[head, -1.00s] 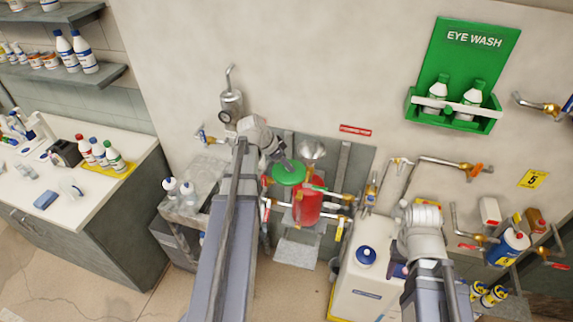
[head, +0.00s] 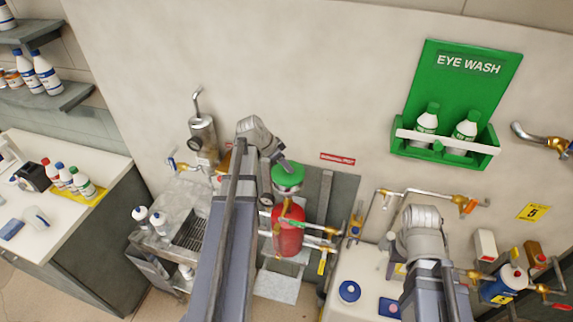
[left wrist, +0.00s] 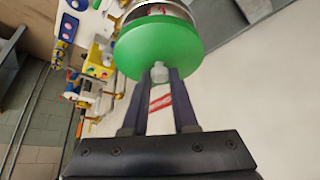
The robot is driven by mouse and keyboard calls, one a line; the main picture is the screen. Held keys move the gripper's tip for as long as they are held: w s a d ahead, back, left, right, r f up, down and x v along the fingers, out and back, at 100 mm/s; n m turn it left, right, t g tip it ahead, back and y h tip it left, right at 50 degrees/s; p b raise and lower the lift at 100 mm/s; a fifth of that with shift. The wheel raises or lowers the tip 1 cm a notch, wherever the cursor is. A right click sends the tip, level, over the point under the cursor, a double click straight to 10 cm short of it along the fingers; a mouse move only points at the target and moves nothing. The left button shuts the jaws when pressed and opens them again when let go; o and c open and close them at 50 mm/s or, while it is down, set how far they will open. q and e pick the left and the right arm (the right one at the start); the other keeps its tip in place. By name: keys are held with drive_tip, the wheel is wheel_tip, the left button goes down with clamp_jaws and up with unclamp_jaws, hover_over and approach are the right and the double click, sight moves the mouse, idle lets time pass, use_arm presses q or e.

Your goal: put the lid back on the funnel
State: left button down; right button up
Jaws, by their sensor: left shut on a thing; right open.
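The round green lid (head: 288,174) hangs from my left gripper (left wrist: 160,78), which is shut on its small pale knob. In the left wrist view the lid (left wrist: 158,45) is seen from its knob side, with a shiny metal rim of the funnel (left wrist: 152,9) just beyond it. In the head view the lid is over the silver funnel (head: 286,190), above the red tank (head: 288,236). I cannot tell whether lid and funnel touch. My right gripper (head: 406,250) is low at the right, open; its fingers are mostly hidden by its arm.
Pipes and valves (head: 325,238) run beside the tank. A white cabinet (head: 365,265) with a blue-capped container is under my right arm. A steel sink stand (head: 185,225) is at the left. An eye wash shelf (head: 450,145) hangs on the wall.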

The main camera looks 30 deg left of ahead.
sight(286, 171)
use_arm(q)
drive_tip(key=shift+w+f+b, duration=0.2)
drive_tip(key=shift+f+b, duration=0.65)
drive_tip(key=shift+f, duration=0.2)
drive_tip(key=shift+s+f+b, duration=0.1)
drive_tip(key=shift+f+b, duration=0.35)
drive_tip(key=shift+b, duration=0.05)
drive_tip(key=shift+f, duration=0.1)
idle(0.5)
drive_tip(key=shift+c, duration=0.6)
unclamp_jaws()
drive_tip(key=shift+r+p, duration=1.7)
drive_tip(key=shift+r, duration=0.1)
